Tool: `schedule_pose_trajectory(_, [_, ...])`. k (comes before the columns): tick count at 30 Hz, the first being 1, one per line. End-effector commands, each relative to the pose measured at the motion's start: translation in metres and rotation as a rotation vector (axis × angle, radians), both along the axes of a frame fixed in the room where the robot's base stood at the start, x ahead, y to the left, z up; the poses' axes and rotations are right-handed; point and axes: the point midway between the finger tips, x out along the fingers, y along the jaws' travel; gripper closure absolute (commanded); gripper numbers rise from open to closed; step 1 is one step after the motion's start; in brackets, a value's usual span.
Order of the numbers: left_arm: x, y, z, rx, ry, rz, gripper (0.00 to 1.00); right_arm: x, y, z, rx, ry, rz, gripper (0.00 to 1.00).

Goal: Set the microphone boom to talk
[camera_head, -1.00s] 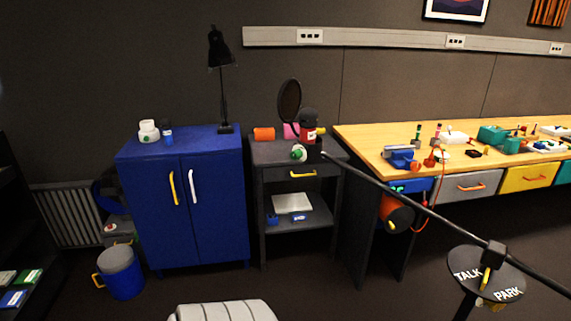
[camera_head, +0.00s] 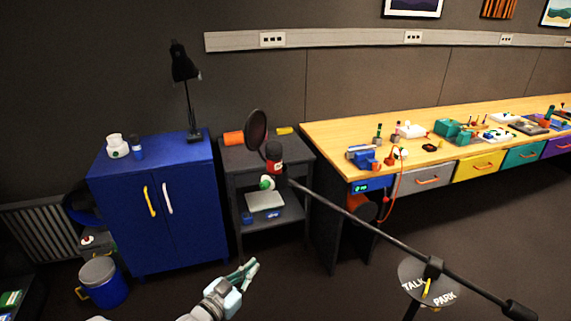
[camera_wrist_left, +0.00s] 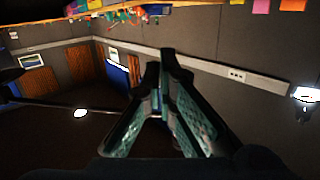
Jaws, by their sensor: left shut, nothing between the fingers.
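The microphone boom (camera_head: 370,229) is a long dark rod that slants from upper left to lower right in the head view. The microphone (camera_head: 274,155), with its round black pop filter (camera_head: 256,128), is at the far left end, in front of the grey cart. A black counterweight (camera_head: 520,310) is at the near right end. The boom's round black dial (camera_head: 411,269) reads TALK and PARK, with a yellow pointer (camera_head: 426,287) between the words. My left gripper (camera_head: 250,268) is shut and empty, left of and apart from the boom. It also shows in the left wrist view (camera_wrist_left: 162,62).
A blue cabinet (camera_head: 194,208) and a grey cart (camera_head: 238,165) stand at the back left. A long wooden workbench (camera_head: 335,130) with coloured drawers runs to the right behind the boom. Open dark floor lies between my left gripper and the dial.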

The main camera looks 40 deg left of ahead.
Motion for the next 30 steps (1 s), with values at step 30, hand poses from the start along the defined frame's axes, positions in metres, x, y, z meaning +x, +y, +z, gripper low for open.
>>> schedule_pose_trajectory(30, [0.153, -0.009, 0.168, -0.038, -0.287, -0.077, 1.00, 0.004, 0.000, -0.021, -0.001, -0.007, 0.000, 0.52])
